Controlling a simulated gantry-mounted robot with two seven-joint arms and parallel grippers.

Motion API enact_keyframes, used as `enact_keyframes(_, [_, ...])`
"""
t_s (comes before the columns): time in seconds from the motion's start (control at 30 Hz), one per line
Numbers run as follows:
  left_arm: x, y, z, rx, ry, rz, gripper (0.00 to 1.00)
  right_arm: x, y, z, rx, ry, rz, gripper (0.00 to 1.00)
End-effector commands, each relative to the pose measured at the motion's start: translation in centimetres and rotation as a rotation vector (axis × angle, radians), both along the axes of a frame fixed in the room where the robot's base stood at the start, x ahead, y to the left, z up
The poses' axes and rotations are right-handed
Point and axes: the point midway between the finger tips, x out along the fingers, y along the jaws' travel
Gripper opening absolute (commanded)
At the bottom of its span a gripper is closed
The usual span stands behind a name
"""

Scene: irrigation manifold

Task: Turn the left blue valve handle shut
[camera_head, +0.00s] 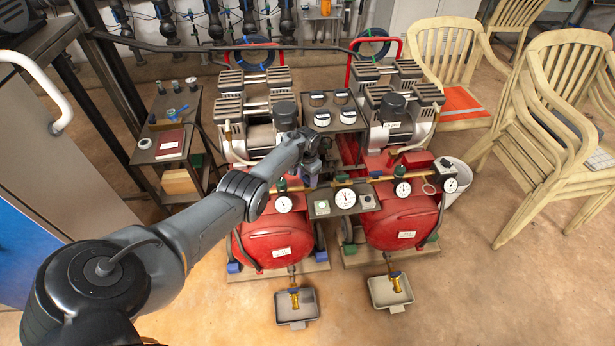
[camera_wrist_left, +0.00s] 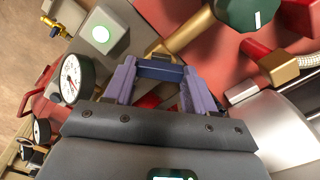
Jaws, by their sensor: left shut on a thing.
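My left gripper (camera_head: 311,180) reaches down to the brass pipe (camera_head: 330,186) between the two red tanks. In the left wrist view its two purple fingers (camera_wrist_left: 158,80) are closed on the sides of a dark blue valve handle (camera_wrist_left: 160,70). The handle sits crosswise between the fingers, with a brass fitting (camera_wrist_left: 160,50) just behind it. In the head view my gripper mostly hides this handle. My right gripper is in neither view.
Pressure gauges (camera_head: 345,197) and a grey box with a pale button (camera_wrist_left: 102,35) stand close by. Left red tank (camera_head: 272,243) and right red tank (camera_head: 405,222) lie below.

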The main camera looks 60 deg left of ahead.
Motion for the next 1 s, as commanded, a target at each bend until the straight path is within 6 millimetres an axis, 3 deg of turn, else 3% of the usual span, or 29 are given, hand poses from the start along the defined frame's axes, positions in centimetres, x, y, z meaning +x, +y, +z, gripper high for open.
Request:
enact_keyframes(0.5, [0.0, 0.0, -0.1, 0.001, -0.001, -0.452, 0.25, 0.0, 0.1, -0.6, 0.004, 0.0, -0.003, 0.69])
enact_keyframes(1.0, [0.0, 0.0, -0.1, 0.001, -0.001, -0.644, 0.25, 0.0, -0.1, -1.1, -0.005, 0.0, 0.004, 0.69])
